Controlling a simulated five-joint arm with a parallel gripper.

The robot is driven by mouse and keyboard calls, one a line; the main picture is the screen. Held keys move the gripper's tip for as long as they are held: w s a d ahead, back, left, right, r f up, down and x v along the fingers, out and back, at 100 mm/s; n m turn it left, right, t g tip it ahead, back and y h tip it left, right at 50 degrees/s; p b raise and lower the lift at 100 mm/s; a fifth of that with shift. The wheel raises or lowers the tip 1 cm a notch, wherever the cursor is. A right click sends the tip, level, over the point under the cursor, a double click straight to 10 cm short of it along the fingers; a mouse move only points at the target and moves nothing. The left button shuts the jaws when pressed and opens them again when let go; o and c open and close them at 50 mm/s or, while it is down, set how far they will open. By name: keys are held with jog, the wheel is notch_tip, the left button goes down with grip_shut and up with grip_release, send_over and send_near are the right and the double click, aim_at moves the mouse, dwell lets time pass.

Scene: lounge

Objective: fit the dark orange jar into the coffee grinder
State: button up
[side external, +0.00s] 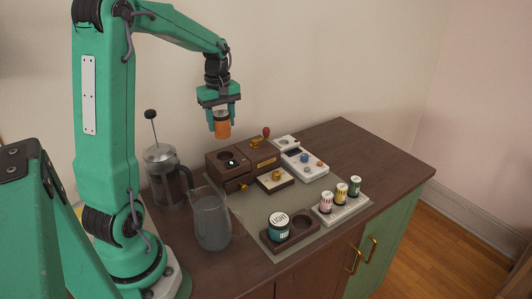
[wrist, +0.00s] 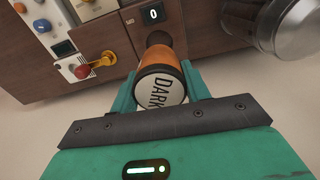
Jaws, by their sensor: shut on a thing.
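The dark orange jar (side external: 222,129) hangs nearly upright from my gripper (side external: 220,118), which is shut on it. In the wrist view the jar (wrist: 181,60) shows its white lid marked "DARK", between both fingers of my gripper (wrist: 162,82). The coffee grinder (side external: 238,165) is a brown box on the counter with a round socket (side external: 227,156) on top at its left. The jar is above the socket and clearly apart from it in the side view. In the wrist view the grinder (wrist: 105,38) lies beyond the jar, which hides part of it.
A French press (side external: 160,165) and a glass jug (side external: 211,220) stand left of the grinder. A teal "LIGHT" jar (side external: 279,226) sits in a wooden holder (side external: 300,241) in front. Several small jars stand on a white rack (side external: 345,212). The counter's right end is clear.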

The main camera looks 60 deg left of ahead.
aim_at(223, 138)
jog(key=shift+f, duration=0.15)
jog(key=shift+f, duration=2.95)
jog(key=shift+f, duration=1.35)
jog(key=o, duration=1.1)
jog(key=shift+o, duration=0.2)
jog(key=shift+r, duration=0.1)
jog(key=shift+r, duration=3.65)
